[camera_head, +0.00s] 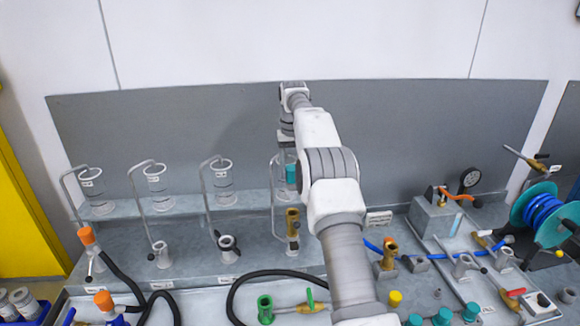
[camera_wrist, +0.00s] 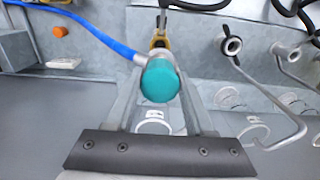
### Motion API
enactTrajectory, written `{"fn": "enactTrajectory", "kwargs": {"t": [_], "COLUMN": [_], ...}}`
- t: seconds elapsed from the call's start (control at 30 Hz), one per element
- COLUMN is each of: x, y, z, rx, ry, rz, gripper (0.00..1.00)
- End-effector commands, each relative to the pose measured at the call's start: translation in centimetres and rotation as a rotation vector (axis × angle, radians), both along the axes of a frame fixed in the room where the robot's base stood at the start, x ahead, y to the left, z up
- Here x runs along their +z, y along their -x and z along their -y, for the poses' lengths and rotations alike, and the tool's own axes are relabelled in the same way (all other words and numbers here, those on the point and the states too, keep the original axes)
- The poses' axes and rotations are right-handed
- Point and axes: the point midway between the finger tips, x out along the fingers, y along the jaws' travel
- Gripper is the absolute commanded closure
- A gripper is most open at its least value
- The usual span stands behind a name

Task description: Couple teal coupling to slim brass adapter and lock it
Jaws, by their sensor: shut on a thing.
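The teal coupling (camera_wrist: 160,80) is between the fingers of my gripper (camera_wrist: 160,92) in the wrist view, with a blue hose (camera_wrist: 92,28) running off to the upper left. In the head view the coupling (camera_head: 291,173) is partly hidden by my arm. A narrow brass adapter (camera_head: 292,222) stands upright below it on the shelf, apart from it. Brass (camera_wrist: 158,41) also shows just beyond the coupling in the wrist view, partly hidden. My gripper (camera_head: 289,165) is shut on the coupling. I cannot see its locking part.
Another brass fitting (camera_head: 389,256) stands to the right. Holders with clear cylinders (camera_head: 223,180) line the left. Black hoses (camera_head: 128,285) and orange-topped fittings (camera_head: 87,236) lie front left. A green fitting (camera_head: 265,309) and several teal fittings (camera_head: 442,316) are at the front. A blue hose reel (camera_head: 545,213) stands right.

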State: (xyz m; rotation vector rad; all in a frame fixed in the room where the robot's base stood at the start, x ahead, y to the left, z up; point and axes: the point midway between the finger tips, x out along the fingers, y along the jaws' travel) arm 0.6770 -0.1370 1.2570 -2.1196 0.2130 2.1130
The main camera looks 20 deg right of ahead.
Motion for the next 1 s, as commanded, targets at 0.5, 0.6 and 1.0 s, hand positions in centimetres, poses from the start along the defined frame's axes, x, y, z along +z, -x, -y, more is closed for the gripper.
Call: {"fn": "enactTrajectory", "kwargs": {"t": [0.5, 0.6, 1.0], "x": [-3.8, -4.1, -4.3], "y": [0.0, 0.0, 0.0], "z": [0.0, 0.0, 0.0], "rx": [0.0, 0.0, 0.0], "ry": [0.0, 0.0, 0.0], "rz": [0.0, 0.002, 0.001], "gripper": [1.0, 1.0, 1.0]}}
